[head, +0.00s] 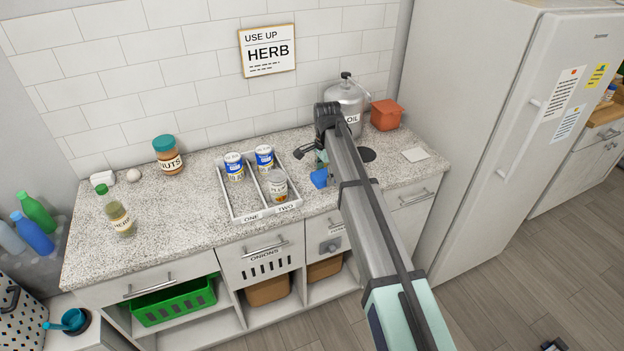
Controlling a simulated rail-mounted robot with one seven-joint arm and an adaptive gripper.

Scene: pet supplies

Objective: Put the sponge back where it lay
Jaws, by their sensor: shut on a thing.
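A small blue block, which looks like the sponge (319,178), shows just left of my arm, over the counter right of the divided tray. My gripper (318,167) is partly hidden by my own arm, and it is shut on the blue block. I cannot tell whether the block touches the counter. The speckled counter (170,225) has a dark round disc (368,154) and a pale square (415,155) on it, right of my arm.
The white tray (233,205), with cans and a jar, stands close left of my gripper. A metal oil canister (346,91) and an orange container (386,115) stand behind. A nuts jar (168,156) and herb bottle (118,214) stand left. The counter's front left is clear.

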